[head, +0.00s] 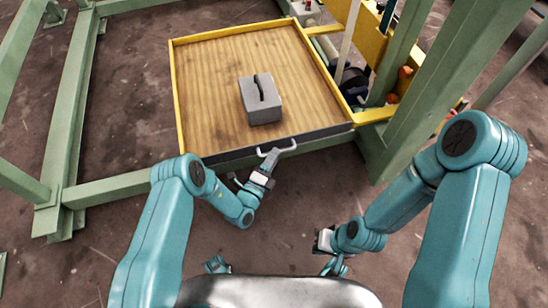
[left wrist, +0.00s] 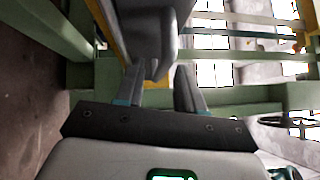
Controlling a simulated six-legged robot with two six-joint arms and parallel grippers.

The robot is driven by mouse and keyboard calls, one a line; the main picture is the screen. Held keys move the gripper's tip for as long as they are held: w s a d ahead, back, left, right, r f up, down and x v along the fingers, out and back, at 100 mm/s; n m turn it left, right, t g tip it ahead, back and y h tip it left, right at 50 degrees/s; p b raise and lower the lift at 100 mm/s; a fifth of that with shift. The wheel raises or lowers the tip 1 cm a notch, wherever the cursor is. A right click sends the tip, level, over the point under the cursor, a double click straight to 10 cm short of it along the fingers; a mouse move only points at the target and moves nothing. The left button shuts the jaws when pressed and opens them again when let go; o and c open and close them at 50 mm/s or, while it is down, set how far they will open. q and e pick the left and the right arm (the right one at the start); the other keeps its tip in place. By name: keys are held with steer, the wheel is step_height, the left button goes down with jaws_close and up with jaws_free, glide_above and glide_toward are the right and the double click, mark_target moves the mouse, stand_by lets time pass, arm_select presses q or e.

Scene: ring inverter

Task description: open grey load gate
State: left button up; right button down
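The grey load gate (head: 225,157) is the dark front board of a wooden, yellow-rimmed tray, and it stands upright along the tray's near edge. A pale grey bar handle (head: 289,147) sticks out from its front. My left gripper (head: 270,157) is at the left part of this handle. In the left wrist view its two fingers (left wrist: 160,88) stand apart, with a grey piece (left wrist: 156,50), seemingly the handle, between or just beyond their tips. A firm hold does not show. My right gripper (head: 324,240) is low, away from the gate, with its fingers unclear.
A grey block with a dark handle (head: 262,98) sits on the wooden tray floor (head: 210,85). Green frame beams (head: 105,190) run at the left, and a thick green post (head: 430,95) stands at the right. The brown floor before the gate is mostly clear.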

arm_select(q)
steer(key=shift+w+d+r, duration=0.1)
steer(key=shift+w+d, duration=0.1)
steer(key=shift+w, duration=0.2)
jaws_close()
steer(key=shift+s+f+b, duration=0.1)
steer(key=shift+f+b, duration=0.1)
steer(key=shift+b, duration=0.2)
steer(key=shift+s+f+m+t+h+b, duration=0.15)
steer(key=shift+f+m+t+h+b, duration=0.15)
steer(key=shift+m+h+b, duration=0.15)
